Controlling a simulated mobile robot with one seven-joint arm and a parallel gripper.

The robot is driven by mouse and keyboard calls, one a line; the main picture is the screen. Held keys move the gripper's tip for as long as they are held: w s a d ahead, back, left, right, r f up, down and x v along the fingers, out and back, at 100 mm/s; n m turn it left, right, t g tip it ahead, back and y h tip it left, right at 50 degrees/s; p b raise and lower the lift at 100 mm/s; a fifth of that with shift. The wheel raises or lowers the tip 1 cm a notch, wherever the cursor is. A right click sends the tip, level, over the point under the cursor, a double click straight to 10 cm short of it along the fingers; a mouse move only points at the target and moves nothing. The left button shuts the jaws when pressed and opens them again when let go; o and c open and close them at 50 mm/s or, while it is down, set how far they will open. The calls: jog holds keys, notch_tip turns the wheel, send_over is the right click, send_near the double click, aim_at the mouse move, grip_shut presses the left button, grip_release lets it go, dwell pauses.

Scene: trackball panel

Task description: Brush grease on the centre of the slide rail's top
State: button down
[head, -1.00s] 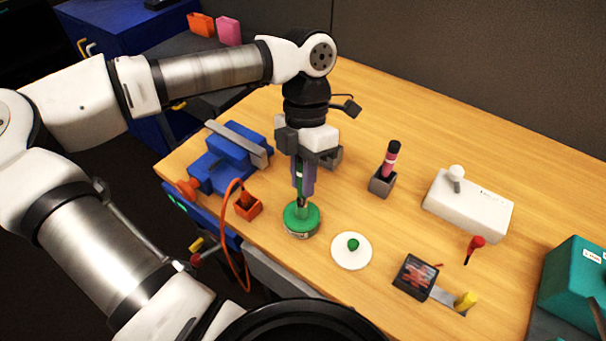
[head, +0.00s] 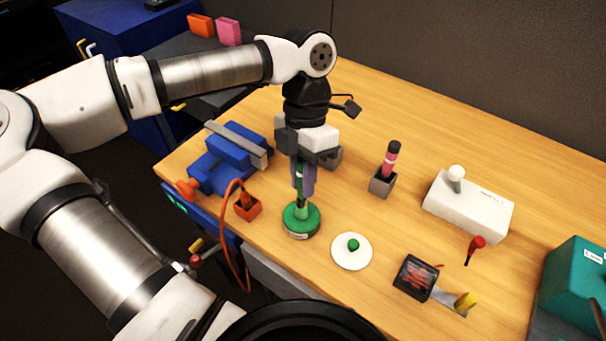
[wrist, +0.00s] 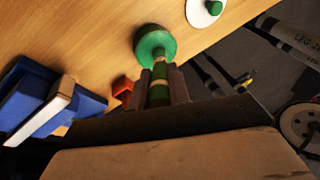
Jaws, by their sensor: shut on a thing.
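My gripper (head: 304,188) is shut on a slim green brush (head: 300,205), held upright with its lower end down in a round green tin (head: 301,228). The bristles are hidden in the tin. In the wrist view, the brush (wrist: 158,92) stands between my two gripper fingers (wrist: 160,85) and points at the tin (wrist: 165,42). A long grey bar (head: 236,142), which looks like the slide rail, lies along the blue vise (head: 218,168) to the left of my gripper. Its top is bare in the head view.
A white lid with a green knob (head: 351,252) lies right of the tin. An orange holder (head: 248,209) with a cable stands left of it. A marker in a grey block (head: 383,183), a white trackball panel (head: 468,209), a red-handled tool (head: 475,247) and a dark box (head: 414,276) stand farther right.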

jog(key=shift+r+p, duration=2.15)
jog(key=shift+r, duration=1.35)
jog(key=shift+f, duration=0.1)
